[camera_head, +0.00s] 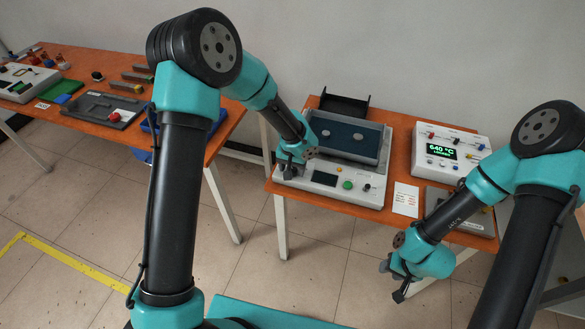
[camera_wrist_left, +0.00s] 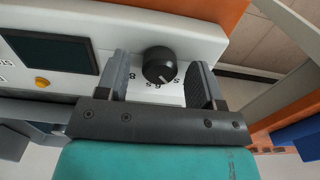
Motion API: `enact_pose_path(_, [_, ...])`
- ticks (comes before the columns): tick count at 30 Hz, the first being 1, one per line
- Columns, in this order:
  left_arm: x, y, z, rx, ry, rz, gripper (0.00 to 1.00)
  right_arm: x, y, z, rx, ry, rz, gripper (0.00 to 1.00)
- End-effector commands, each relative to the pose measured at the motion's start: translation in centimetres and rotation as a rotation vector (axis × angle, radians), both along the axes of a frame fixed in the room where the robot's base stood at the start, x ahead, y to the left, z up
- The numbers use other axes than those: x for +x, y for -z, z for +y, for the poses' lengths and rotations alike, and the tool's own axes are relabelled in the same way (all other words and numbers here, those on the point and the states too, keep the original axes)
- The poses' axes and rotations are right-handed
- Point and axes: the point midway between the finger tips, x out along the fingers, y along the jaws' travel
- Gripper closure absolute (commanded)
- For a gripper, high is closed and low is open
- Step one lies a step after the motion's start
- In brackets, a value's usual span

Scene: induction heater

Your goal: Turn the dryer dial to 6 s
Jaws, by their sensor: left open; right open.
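The dryer (camera_head: 376,197) is a pale bench unit with a dark recessed top, on the right-hand table. Its black round dial (camera_wrist_left: 158,62) shows in the left wrist view on the front panel, with printed marks including 8 and 6 s beside it. A pale pointer line on the dial faces the marks; the exact setting is hard to read. My left gripper (camera_wrist_left: 160,72) is open, one finger on each side of the dial, with gaps visible. In the head view my left gripper (camera_head: 289,171) covers the dial. My right gripper (camera_head: 397,279) is open and empty before the table.
The panel has a screen (camera_wrist_left: 48,50) and a yellow button (camera_wrist_left: 42,82). A heater box (camera_head: 447,151) reading 640 °C stands right of the dryer, with a paper card (camera_head: 405,199) between. Another table (camera_head: 60,118) with parts stands left.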

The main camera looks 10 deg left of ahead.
Motion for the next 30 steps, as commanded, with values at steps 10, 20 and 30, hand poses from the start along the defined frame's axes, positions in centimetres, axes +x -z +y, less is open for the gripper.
enact_pose_path(10, [0.01, 0.37, -0.02, -0.001, -0.001, -0.001, 0.39, 0.0, 0.0, 0.0, 0.0, 0.0, 0.0, 0.57])
enact_pose_path(20, [0.01, 0.35, -0.02, -0.001, 0.0, -0.001, 0.71, 0.0, 0.0, 0.0, 0.0, 0.0, 0.0, 0.57])
enact_pose_path(30, [0.01, 0.34, -0.02, -0.001, 0.004, -0.001, 0.88, 0.0, 0.0, 0.0, 0.0, 0.0, 0.0, 0.57])
